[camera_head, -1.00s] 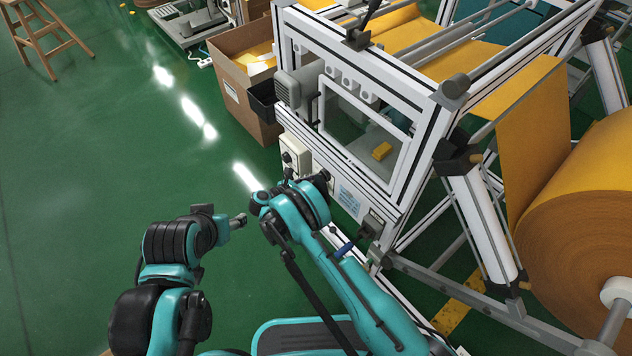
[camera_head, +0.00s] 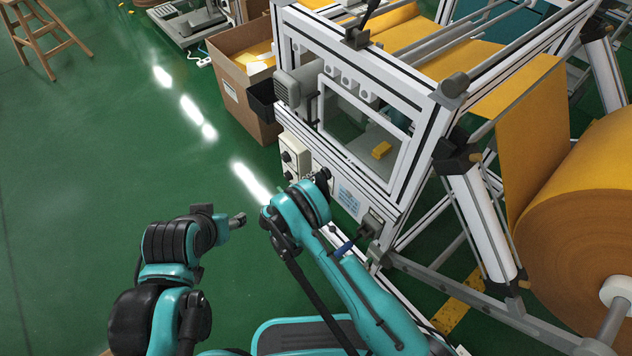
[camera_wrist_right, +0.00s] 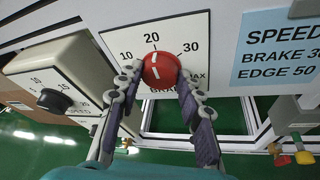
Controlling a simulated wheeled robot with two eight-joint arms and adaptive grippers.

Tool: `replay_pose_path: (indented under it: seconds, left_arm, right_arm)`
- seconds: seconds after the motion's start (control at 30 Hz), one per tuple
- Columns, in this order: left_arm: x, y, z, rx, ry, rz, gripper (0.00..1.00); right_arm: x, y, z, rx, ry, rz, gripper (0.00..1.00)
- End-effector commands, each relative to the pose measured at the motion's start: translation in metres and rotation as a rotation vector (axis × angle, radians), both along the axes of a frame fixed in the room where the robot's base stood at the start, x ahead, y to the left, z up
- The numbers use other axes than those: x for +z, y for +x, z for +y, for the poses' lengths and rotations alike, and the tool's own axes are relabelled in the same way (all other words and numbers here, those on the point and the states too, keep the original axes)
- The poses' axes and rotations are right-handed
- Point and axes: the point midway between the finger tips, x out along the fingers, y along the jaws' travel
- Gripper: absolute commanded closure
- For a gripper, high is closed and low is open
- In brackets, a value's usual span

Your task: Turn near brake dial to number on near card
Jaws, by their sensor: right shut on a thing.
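The near brake dial is a red round knob (camera_wrist_right: 160,70) on a white plate (camera_wrist_right: 118,42) marked 10, 20, 30 and MAX. Its white pointer line points about at 20. My right gripper (camera_wrist_right: 158,84) has one finger on each side of the knob and is shut on it; it also shows in the head view (camera_head: 318,178), mostly behind my wrist. The near card (camera_wrist_right: 282,52) is light blue and reads SPEED, BRAKE 3 with a last digit cut by the picture edge, and EDGE 50. My left gripper (camera_head: 238,220) is away from the machine, its opening unclear.
A grey-white box with a black speed dial (camera_wrist_right: 55,100) juts out left of the brake dial. A grey box (camera_head: 373,224) sits right of the card (camera_head: 348,199). An orange felt roll (camera_head: 580,215) stands at the right.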

Motion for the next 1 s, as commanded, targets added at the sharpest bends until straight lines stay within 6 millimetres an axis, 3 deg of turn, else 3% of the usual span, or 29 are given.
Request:
replay_pose_path:
  seconds: [0.6,0.63,0.7,1.0]
  left_arm:
    - [0.0000,0.0000,0.0000,0.000,0.000,0.000,0.43]
    - [0.0000,0.0000,0.0000,0.000,0.000,0.000,0.43]
    - [0.0000,0.0000,0.0000,0.000,0.000,0.000,0.43]
    - [0.0000,0.0000,0.0000,0.000,0.000,0.000,0.43]
  right_arm:
    - [0.0000,-0.0001,-0.0002,0.000,0.028,-0.039,0.92]
    - [0.0000,-0.0001,-0.0002,0.000,0.027,-0.038,0.56]
    - [0.0000,-0.0001,-0.0002,0.000,0.027,-0.038,0.43]
    - [0.0011,-0.0001,-0.0002,0.000,0.027,-0.038,0.43]
